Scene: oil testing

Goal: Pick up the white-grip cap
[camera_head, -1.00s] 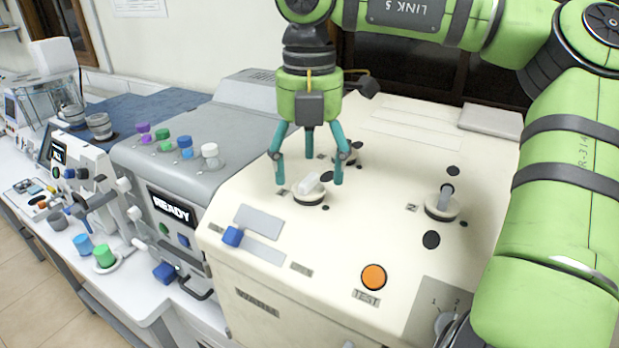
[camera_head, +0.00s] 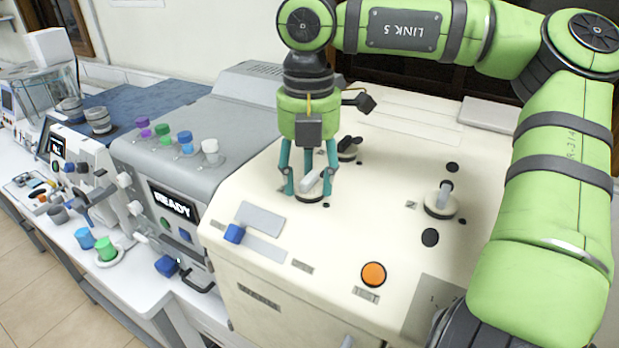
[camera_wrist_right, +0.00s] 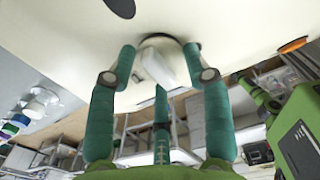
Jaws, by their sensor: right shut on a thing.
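The white-grip cap (camera_head: 311,187) sits on the cream machine top in the head view, its pale bar-shaped grip standing up from a round base. My right gripper (camera_head: 310,190) points down over it, with its teal fingers closed around the white grip. In the right wrist view, the white grip (camera_wrist_right: 158,66) shows between the fingertips of the right gripper (camera_wrist_right: 160,68). The cap still appears to be at its place on the machine top. My left gripper is not in view.
Two similar caps stand on the cream machine (camera_head: 330,250): one with a dark grip (camera_head: 348,146) behind, one with a grey grip (camera_head: 443,201) to the right. An orange button (camera_head: 373,274) and a blue knob (camera_head: 234,233) are near the front. A grey machine (camera_head: 190,160) adjoins at left.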

